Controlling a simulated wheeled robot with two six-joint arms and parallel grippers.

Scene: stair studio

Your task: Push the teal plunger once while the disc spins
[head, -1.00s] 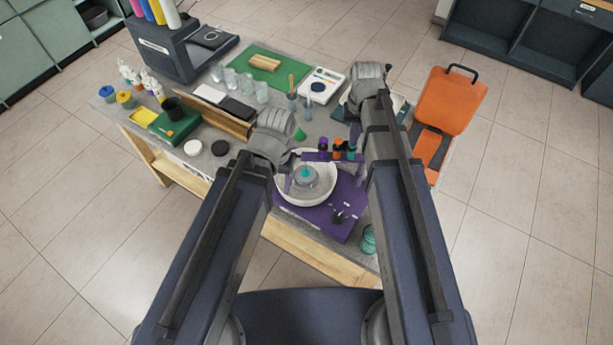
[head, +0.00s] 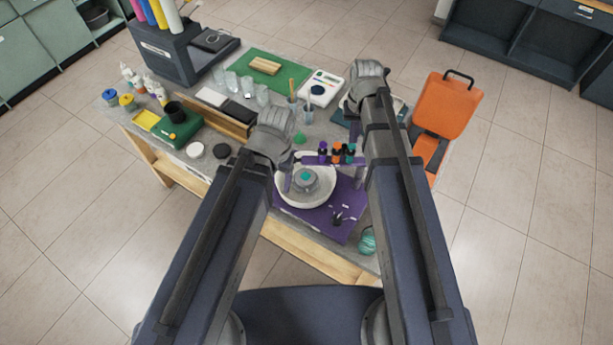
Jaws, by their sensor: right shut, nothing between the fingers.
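A purple stand (head: 335,215) on the table holds a white round bowl (head: 319,198) with a grey disc (head: 303,185) and a teal centre (head: 306,176). Whether the disc spins cannot be told. Behind the bowl, a purple bar holds small dark plungers with coloured tops; the teal plunger (head: 350,149) is at the right end, beside an orange one (head: 337,149). My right gripper (head: 366,88) is shut and empty, beyond the plungers; its fingertips are hardly visible. My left gripper (head: 274,128) is left of and behind the bowl, its fingers hidden by the wrist.
A teal ribbed ball-like object (head: 367,240) lies at the front right table edge. Cups (head: 247,84), a white scale (head: 322,86) and a green mat (head: 257,65) are at the back. A green box (head: 176,125) stands left. An orange case (head: 445,103) is right of the table.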

